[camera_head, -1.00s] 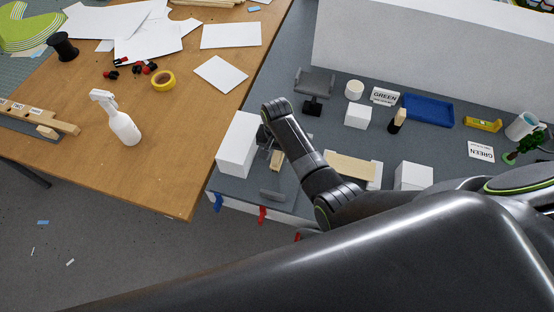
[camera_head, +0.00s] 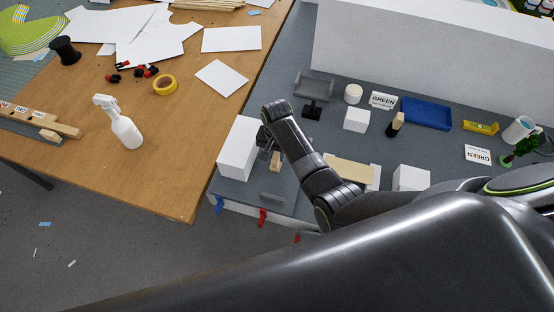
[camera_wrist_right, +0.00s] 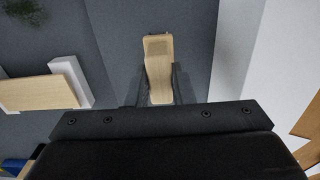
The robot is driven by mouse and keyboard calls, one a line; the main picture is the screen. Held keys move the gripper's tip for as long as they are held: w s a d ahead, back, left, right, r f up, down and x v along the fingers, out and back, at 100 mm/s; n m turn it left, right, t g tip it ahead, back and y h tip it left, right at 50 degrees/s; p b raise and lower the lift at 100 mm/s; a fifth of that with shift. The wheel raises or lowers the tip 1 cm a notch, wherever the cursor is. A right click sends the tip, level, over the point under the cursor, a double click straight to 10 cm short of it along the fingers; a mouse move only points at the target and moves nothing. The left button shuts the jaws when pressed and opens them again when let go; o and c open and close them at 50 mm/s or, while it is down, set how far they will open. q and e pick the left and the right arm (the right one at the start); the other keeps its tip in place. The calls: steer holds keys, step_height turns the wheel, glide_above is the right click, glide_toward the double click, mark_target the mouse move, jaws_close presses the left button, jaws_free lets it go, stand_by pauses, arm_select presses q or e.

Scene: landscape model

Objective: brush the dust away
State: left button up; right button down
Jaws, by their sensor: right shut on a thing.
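My right gripper (camera_wrist_right: 158,92) is shut on a pale wooden brush handle (camera_wrist_right: 158,55), seen between its two dark fingers in the right wrist view. In the head view a small part of the handle (camera_head: 275,162) shows below my right wrist, beside a white block. The bristles cannot be made out. A dark, speckled patch (camera_wrist_right: 20,9) lies on the grey surface at the top left of the wrist view; I cannot tell whether it is the dust. My left gripper is not in view.
A white block (camera_head: 239,148) stands close left of my right gripper. A wooden plank on a white support (camera_head: 350,168) and another white block (camera_head: 411,178) lie to the right. A blue tray (camera_head: 427,112) is farther back. A spray bottle (camera_head: 125,130) stands on the wooden table.

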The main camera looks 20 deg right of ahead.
steer(key=shift+r, duration=2.25)
